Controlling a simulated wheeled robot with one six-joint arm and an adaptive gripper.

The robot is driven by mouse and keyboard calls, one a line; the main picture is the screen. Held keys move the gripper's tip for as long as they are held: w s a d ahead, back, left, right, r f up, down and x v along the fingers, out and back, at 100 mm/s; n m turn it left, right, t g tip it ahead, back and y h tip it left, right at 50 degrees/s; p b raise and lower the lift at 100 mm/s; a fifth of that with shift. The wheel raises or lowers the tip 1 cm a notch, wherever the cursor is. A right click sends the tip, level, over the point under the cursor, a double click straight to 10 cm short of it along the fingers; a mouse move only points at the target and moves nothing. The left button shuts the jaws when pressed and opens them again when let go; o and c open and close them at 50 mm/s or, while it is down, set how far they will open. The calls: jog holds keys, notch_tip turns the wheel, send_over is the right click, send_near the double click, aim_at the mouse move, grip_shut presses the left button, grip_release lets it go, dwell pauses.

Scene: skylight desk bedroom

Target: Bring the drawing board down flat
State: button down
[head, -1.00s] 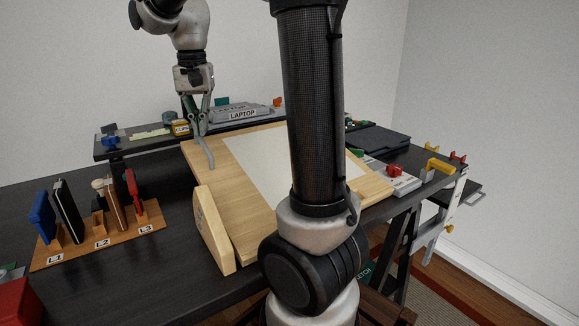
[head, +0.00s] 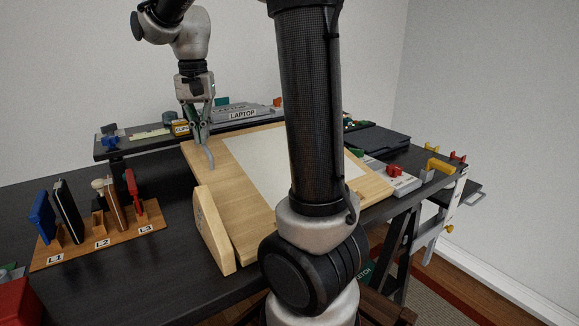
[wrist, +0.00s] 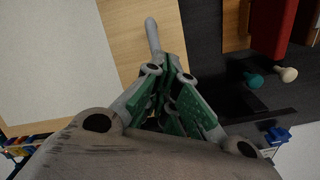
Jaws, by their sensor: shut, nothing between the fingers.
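The drawing board (head: 245,198) is a pale wooden panel with a white sheet on it, lying on the dark desk. It looks tilted, but my arm hides part of it. A wooden side cheek (head: 213,230) stands at its near left corner. A grey bent bar (head: 210,158) rises at the board's left edge; it also shows in the wrist view (wrist: 152,36). My gripper (head: 203,136) points down just above this bar, with its fingers together and empty. The wrist view shows the green-padded fingers (wrist: 168,75) close to the bar's end; contact cannot be told.
A wooden rack (head: 100,240) with several upright items, labelled L1 to L3, stands left of the board. Clamps (head: 437,167) are at the right edge. Bare desk lies between rack and board.

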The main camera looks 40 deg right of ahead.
aim_at(206, 159)
jog(key=shift+f, duration=4.2)
jog(key=shift+r, duration=4.1)
jog(key=shift+w+f+n, duration=0.1)
jog(key=shift+w+n, duration=0.05)
jog(key=shift+n, duration=0.45)
jog(key=s+f+n, duration=0.1)
jog(key=s, duration=0.1)
jog(key=s+f+n, duration=0.1)
jog(key=n, duration=0.1)
jog(key=shift+s+d+f, duration=0.1)
jog(key=shift+s+f, duration=0.1)
jog(key=shift+s, duration=0.15)
jog(key=s+d+r+n+t, duration=0.1)
jog(key=s+n+t, duration=0.3)
jog(key=s, duration=1.3)
jog(key=shift+s+r, duration=0.15)
jog(key=shift+r, duration=0.25)
